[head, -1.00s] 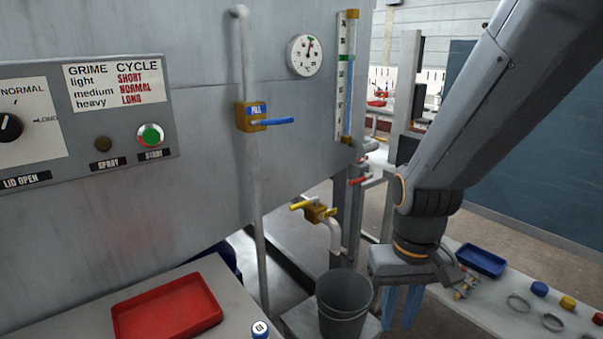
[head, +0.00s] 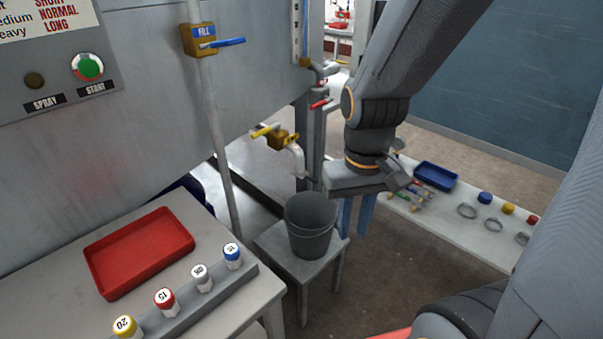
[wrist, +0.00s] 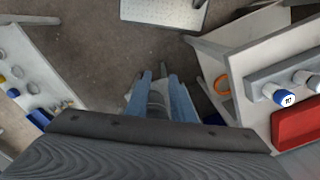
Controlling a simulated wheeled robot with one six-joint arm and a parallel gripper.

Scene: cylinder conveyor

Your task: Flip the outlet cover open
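A yellow-handled outlet valve (head: 283,139) with a pale bent spout sticks out low on the grey machine, above a dark bucket (head: 311,220). I cannot make out a separate outlet cover in either view, nor tell whether one is open. My gripper (head: 356,218) hangs pointing down, to the right of the bucket and spout in the head view, with its blue fingers partly hidden. In the wrist view, the two blue fingers of my gripper (wrist: 158,78) stand apart over the floor, and nothing shows clearly held between them.
The bucket stands on a small grey stool (head: 272,238). A red tray (head: 105,285) and several labelled cylinders in a rack (head: 232,290) are on the left table. A blue tray (head: 436,177) and rings lie on the bench at right. A blue-handled FILL valve (head: 201,40) is above.

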